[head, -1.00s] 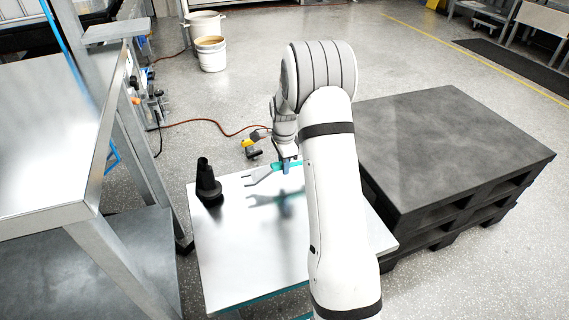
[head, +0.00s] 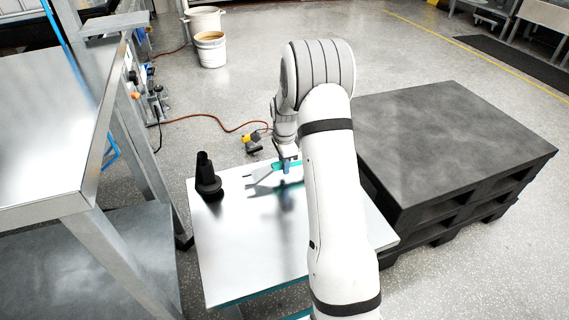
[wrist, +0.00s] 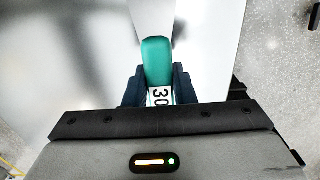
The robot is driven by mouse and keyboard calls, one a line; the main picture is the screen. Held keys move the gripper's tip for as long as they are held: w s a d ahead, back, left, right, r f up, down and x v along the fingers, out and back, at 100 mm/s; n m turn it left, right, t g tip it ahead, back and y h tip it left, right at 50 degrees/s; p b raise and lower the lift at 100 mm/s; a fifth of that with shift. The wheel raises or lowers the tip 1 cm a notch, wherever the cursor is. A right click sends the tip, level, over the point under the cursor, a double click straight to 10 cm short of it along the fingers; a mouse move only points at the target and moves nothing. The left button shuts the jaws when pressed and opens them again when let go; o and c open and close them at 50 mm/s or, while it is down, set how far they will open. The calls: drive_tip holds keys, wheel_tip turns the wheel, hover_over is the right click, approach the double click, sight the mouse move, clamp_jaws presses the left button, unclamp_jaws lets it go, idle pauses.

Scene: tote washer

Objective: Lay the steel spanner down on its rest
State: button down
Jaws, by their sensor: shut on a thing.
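The steel spanner (head: 262,174) is in my gripper (head: 287,167), over the far part of the white-topped table (head: 245,260). Its open steel jaw points left and its teal handle runs between my fingers. In the wrist view the teal handle (wrist: 156,60) and a white label reading 30 show between the two dark fingers, shut on it. A shadow lies below the spanner, apart from it, so it seems held a little above the tabletop. I cannot make out a rest for the spanner; my arm hides part of the table.
A black cone-shaped piece on a round base (head: 207,178) stands on the table left of the spanner. A metal bench (head: 60,110) is at the left, and a dark pallet stack (head: 455,140) at the right. Bare tabletop lies in front.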

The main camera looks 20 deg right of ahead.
drive_tip(key=shift+f, duration=0.1)
drive_tip(key=shift+f+b, duration=0.35)
drive_tip(key=shift+f, duration=0.55)
drive_tip(key=shift+f, duration=0.2)
drive_tip(key=c, duration=0.6)
unclamp_jaws()
idle(0.5)
drive_tip(key=shift+r+p, duration=3.4)
drive_tip(key=shift+r, duration=1.1)
